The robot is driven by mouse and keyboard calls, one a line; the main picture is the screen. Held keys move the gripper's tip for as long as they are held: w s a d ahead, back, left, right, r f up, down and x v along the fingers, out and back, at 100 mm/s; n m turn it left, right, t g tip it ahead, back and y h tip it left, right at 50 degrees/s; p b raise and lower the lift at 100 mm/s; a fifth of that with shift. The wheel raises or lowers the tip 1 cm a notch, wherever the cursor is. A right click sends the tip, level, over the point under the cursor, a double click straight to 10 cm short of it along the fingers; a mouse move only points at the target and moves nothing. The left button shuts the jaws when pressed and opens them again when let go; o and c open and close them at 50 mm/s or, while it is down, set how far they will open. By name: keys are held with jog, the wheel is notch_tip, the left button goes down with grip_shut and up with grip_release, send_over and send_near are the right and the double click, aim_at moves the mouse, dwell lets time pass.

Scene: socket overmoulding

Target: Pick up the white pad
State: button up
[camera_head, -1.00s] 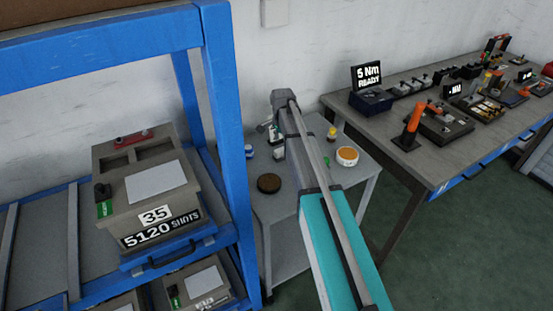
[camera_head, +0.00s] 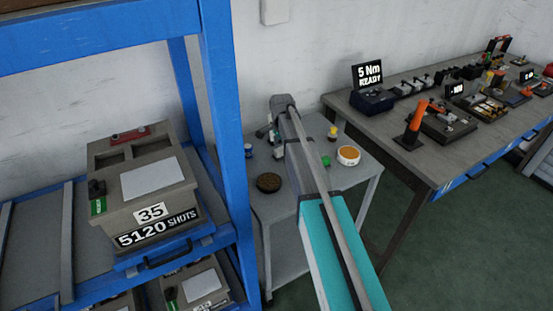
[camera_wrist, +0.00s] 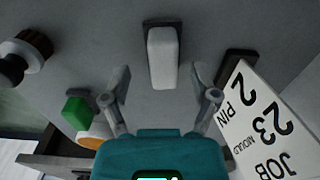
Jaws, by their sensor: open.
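The white pad (camera_wrist: 162,60) is a pale, rounded block in the upper middle of the wrist view, with a dark base or holder showing at its far end. It lies on a grey surface. My gripper (camera_wrist: 160,82) is open, with one finger on each side of the pad's near end and nothing between them. I cannot tell how far above the surface the fingertips are. In the head view my arm hides the pad and most of the gripper.
A sign (camera_wrist: 262,125) stands close at the right. A green block (camera_wrist: 77,112), an orange-and-white round item (camera_head: 348,156) and a dark knob-like item (camera_wrist: 22,56) lie left. A blue rack (camera_head: 222,130) stands left.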

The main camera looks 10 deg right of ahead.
jog(key=shift+f+b, duration=0.75)
jog(key=shift+f, duration=0.25)
grip_shut()
